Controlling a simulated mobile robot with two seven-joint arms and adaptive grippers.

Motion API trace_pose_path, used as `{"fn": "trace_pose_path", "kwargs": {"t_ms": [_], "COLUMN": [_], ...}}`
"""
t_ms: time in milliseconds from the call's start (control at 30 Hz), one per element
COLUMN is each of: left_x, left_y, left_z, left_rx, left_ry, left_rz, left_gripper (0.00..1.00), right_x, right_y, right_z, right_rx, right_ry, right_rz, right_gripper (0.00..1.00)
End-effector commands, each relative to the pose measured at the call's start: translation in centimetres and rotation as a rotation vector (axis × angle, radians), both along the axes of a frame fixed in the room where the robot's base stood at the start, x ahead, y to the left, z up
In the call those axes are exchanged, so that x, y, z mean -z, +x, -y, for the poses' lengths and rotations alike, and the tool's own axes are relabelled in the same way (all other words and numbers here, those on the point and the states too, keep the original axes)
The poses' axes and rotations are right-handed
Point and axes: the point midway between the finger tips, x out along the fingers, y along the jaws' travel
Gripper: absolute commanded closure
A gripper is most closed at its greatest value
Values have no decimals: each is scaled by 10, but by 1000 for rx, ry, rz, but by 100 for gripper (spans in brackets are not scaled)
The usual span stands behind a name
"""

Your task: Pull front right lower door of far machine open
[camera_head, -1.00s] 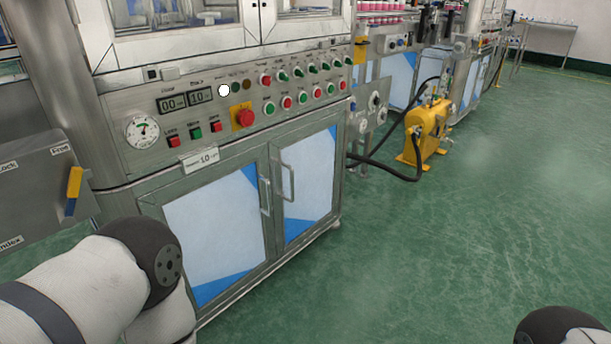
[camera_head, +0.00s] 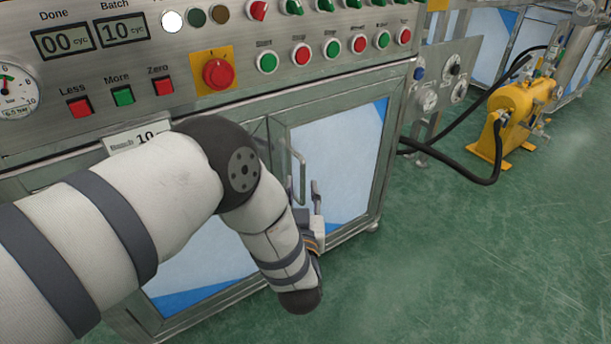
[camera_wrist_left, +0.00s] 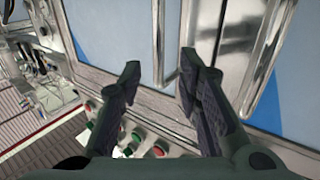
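The front right lower door (camera_head: 340,150) is closed, with a blue and white panel in a metal frame. Its vertical bar handle (camera_head: 301,165) is on its left side. My left gripper (camera_head: 310,192) is at this handle, partly hidden behind my own forearm. In the left wrist view, turned upside down, the gripper (camera_wrist_left: 157,76) is open, and the handle (camera_wrist_left: 160,38) shows in line with the gap between the fingers. I cannot tell whether they touch. The left door's handle (camera_wrist_left: 266,60) is beside it. My right gripper is not in view.
The control panel (camera_head: 300,85) with buttons and knobs is above the doors. A yellow pump (camera_head: 515,115) with black hoses (camera_head: 455,165) stands on the floor to the right. The green floor (camera_head: 460,260) before the right door is clear.

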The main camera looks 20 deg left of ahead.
Motion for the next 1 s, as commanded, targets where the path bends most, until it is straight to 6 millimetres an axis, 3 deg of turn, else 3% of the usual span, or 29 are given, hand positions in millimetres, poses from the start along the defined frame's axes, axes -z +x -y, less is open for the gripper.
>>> {"fn": "trace_pose_path", "kwargs": {"t_ms": [100, 233, 567, 600, 733, 1000], "left_x": [5, 4, 1, 1, 1, 1], "left_y": [26, 45, 54, 54, 54, 54], "left_z": [-9, -15, -18, -18, -18, -18], "left_rx": [-2, 0, 1, 1, 1, 0], "left_ry": [0, -1, 0, 0, 0, -1], "left_rz": [-1, -2, -2, -2, -3, -3], "left_gripper": [68, 68, 68, 71, 100, 100], "right_x": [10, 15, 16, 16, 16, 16], "right_y": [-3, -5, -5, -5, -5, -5], "right_z": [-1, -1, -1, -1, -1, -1], "right_rx": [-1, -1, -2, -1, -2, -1], "right_ry": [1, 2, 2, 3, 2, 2], "right_rz": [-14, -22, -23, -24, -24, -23], "right_gripper": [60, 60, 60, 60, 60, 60]}}
